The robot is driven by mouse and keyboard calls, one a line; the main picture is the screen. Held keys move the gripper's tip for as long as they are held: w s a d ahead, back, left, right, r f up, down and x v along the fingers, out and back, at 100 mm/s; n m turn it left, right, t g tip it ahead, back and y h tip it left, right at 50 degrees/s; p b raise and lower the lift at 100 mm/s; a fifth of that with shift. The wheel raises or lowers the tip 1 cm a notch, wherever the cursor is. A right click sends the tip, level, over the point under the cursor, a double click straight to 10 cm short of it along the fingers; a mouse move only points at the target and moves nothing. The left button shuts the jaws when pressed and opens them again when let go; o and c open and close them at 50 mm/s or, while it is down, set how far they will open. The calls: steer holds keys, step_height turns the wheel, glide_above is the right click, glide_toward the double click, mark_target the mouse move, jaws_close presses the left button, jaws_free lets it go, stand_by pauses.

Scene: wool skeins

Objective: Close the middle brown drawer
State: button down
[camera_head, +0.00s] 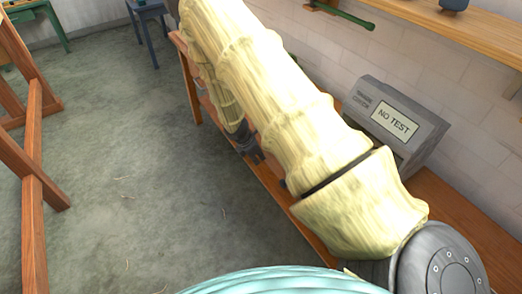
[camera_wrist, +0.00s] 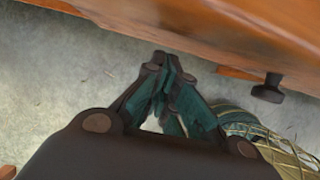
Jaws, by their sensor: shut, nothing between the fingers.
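My gripper (camera_wrist: 166,60) is shut and empty, its dark and teal fingers together in the wrist view. The fingertips are close to the edge of brown-orange wooden furniture (camera_wrist: 225,35); I cannot tell whether they touch it. A dark round knob (camera_wrist: 268,90) sticks out from a lower strip of wood (camera_wrist: 300,82), right of the fingertips. This strip may be a drawer front; I cannot tell which drawer it is or how far it is open. In the head view my gripper (camera_head: 250,153) is small beside the wooden bench (camera_head: 273,190), and my arm hides most of the bench front.
A yellow-and-green netted or stringy thing (camera_wrist: 265,135) lies to the right below the gripper. Wooden beams (camera_head: 32,170) stand at left. The grey floor (camera_head: 120,150) between is clear.

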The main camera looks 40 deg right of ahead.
steer(key=a+b+v, duration=0.1)
steer(key=a+v, duration=0.1)
steer(key=v, duration=0.9)
steer(key=shift+f+b, duration=0.4)
steer(key=shift+f, duration=0.05)
steer(key=s+a+f+m+y, duration=0.2)
steer(key=s+a+f+m, duration=0.45)
steer(key=s+f, duration=0.4)
steer(key=s+a+f+m+y, duration=0.3)
steer(key=s+a+f+m, duration=0.35)
steer(key=s, duration=0.65)
steer(key=s+a+f+m, duration=0.1)
steer(key=s+a+m, duration=0.2)
steer(key=s, duration=0.8)
steer(key=shift+s+m+h, duration=0.3)
steer(key=shift+s+m, duration=0.05)
steer(key=shift+m, duration=0.35)
steer(key=shift+f, duration=0.1)
